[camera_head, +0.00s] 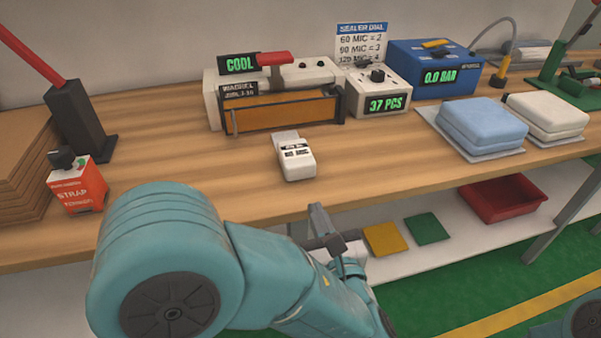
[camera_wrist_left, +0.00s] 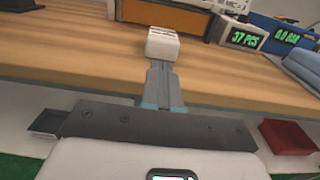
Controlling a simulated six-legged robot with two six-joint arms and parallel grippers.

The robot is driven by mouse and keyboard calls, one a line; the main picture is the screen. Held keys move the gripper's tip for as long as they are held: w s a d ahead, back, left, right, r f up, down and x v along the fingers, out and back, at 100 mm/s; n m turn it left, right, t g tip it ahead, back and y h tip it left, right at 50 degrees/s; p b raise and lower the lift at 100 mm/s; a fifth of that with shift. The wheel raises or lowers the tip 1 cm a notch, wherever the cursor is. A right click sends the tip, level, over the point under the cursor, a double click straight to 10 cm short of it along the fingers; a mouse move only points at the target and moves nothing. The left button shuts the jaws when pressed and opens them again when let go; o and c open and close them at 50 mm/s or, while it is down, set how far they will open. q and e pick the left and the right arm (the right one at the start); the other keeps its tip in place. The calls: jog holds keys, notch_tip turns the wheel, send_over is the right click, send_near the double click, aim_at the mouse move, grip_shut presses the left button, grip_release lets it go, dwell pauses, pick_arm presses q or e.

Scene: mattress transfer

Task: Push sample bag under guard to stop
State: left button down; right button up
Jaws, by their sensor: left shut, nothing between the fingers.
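The sample bag (camera_head: 296,162) is a small white pack with a dark-printed label, lying on the wooden bench in front of the sealer (camera_head: 213,98). The sealer's guard (camera_head: 280,112) is an amber panel in a dark frame, and the bag lies short of it. A stop cannot be made out behind the guard. My left gripper (camera_head: 317,208) is shut and empty at the bench's front edge, apart from the bag. In the left wrist view its fingers (camera_wrist_left: 160,67) point straight at the bag (camera_wrist_left: 162,45). My right gripper is out of view.
A counter box (camera_head: 386,101) reading 37 PCS stands right of the sealer. Blue (camera_head: 482,122) and white (camera_head: 547,115) folded packs lie further right. An orange strap box (camera_head: 77,188) stands at left. The bench around the bag is clear.

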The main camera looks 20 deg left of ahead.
pick_arm(q)
send_near(297, 162)
jog(key=x, duration=0.5)
jog(key=shift+w+a+r, duration=0.15)
jog(key=shift+a+r, duration=0.1)
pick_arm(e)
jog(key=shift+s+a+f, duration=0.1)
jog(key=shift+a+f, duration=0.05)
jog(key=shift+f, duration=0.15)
